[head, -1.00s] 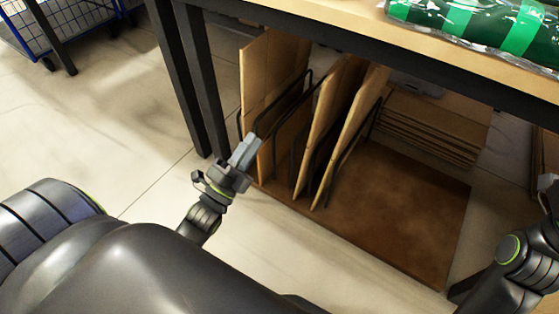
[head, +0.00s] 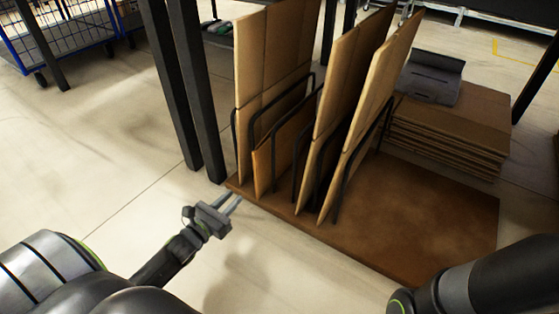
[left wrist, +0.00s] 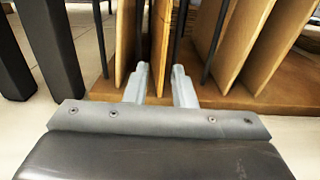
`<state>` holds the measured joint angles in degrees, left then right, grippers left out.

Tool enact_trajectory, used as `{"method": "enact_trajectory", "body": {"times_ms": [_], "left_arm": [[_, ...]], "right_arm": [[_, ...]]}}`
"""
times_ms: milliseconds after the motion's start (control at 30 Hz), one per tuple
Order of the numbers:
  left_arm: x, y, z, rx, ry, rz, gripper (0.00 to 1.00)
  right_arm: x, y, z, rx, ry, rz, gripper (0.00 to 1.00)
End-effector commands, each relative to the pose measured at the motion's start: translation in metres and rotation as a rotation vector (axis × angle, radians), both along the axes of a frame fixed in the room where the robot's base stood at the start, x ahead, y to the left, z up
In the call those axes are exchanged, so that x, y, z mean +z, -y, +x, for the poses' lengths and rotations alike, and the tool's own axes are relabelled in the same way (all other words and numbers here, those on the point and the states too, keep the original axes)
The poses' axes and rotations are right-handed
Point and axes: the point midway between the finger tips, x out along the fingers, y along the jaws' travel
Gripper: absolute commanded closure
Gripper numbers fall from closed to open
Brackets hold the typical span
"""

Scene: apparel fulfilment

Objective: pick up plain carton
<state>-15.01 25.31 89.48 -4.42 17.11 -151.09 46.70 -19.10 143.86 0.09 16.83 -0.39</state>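Several flat brown cartons stand on edge in a black wire rack. From left to right in the head view are a tall one (head: 270,50), a shorter one (head: 284,145), and two tall ones (head: 342,85) (head: 372,120). I cannot tell which is the plain carton. My left gripper (head: 231,202) is open and empty at the front left of the rack. In the left wrist view its fingers (left wrist: 160,78) are apart, and the near edge of a narrow-looking carton (left wrist: 160,45) shows beyond the gap. My right gripper is out of view; only my right arm shows.
The rack's black wires (head: 233,135) stand between the cartons on a brown base board (head: 430,215). Dark legs (head: 190,90) rise close on the left. A stack of flat cartons (head: 450,135) lies behind right. A blue wire cart (head: 65,45) stands far left. Front floor is clear.

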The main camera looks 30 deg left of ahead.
Motion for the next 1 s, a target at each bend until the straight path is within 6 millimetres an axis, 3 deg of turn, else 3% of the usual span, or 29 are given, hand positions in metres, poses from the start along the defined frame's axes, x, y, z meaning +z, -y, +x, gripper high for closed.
{"method": "enact_trajectory", "body": {"times_ms": [33,167,400,767,1000], "left_arm": [[-0.004,0.001,0.010,-0.001,0.006,0.001,0.77],[-0.004,0.003,0.036,-0.001,0.006,0.000,0.77],[0.000,0.007,0.082,0.001,0.004,-0.003,0.77],[0.000,0.010,0.111,0.000,0.003,-0.004,0.77],[-0.001,0.014,0.145,0.000,0.003,-0.005,0.77]], "right_arm": [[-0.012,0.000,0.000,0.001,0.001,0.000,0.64],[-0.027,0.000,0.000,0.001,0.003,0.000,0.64],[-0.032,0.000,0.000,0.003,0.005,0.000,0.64],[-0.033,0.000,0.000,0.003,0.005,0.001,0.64],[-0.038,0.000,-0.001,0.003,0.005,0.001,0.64]]}}
